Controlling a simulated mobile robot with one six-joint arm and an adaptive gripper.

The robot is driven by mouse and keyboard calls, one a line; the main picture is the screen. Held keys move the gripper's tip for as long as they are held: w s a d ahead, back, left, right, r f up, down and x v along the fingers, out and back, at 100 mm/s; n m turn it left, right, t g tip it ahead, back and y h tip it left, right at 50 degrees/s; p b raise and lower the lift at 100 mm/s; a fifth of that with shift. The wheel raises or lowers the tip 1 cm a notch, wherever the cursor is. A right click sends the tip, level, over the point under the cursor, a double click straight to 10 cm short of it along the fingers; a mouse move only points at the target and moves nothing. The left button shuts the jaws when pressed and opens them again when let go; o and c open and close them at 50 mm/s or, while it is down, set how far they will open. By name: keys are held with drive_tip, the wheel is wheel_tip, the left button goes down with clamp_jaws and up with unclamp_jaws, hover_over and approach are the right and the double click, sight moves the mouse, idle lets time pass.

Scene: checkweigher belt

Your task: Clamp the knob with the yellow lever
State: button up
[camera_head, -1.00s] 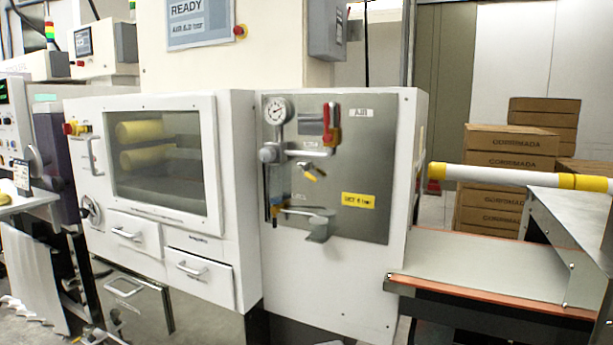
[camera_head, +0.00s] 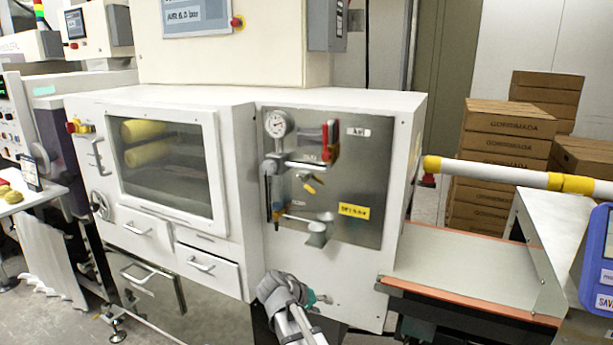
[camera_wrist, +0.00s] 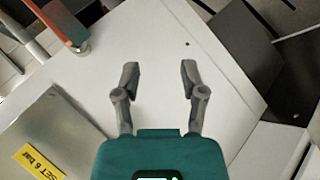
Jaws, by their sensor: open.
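A small yellow lever (camera_head: 309,188) sits on the grey metal air panel (camera_head: 360,150), below the red valve lever (camera_head: 331,142). A grey knob (camera_head: 270,167) is on the pipe to its left, under the round gauge (camera_head: 278,124). At this size I cannot tell how the lever joins the knob. My gripper (camera_head: 318,298) is low in front of the cabinet, below the panel, mostly hidden by my arm. In the wrist view my gripper (camera_wrist: 158,70) is open and empty, facing the plain white cabinet wall. The lever and knob are outside the wrist view.
A yellow pressure label (camera_head: 354,210) is on the panel; it also shows in the wrist view (camera_wrist: 38,160). A cup-like bracket (camera_head: 316,234) juts out below the lever. An orange-edged belt (camera_head: 455,285) and a blue screen (camera_head: 597,260) stand to the right. Boxes are stacked behind.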

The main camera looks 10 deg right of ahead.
drive_tip(key=w+a+r+t+h+p, duration=0.2)
drive_tip(key=w+r+p, duration=0.15)
drive_tip(key=r, duration=0.45)
drive_tip(key=w+a+r+t+h+p, duration=0.1)
drive_tip(key=w+a+r+p, duration=0.2)
drive_tip(key=r, duration=0.4)
drive_tip(key=t+h+p, duration=0.3)
drive_tip(key=t+p, duration=0.1)
drive_tip(key=p, duration=0.4)
approach(309, 189)
drive_tip(key=v, duration=0.3)
drive_tip(key=shift+w+a, duration=0.2)
drive_tip(key=shift+a, duration=0.1)
drive_tip(key=x, duration=1.3)
drive_tip(key=shift+w+d+f, duration=0.1)
drive_tip(key=shift+w+d, duration=0.05)
drive_tip(key=shift+d, duration=0.25)
drive_tip(key=shift+c, duration=0.2)
clamp_jaws()
drive_tip(key=shift+a, duration=0.15)
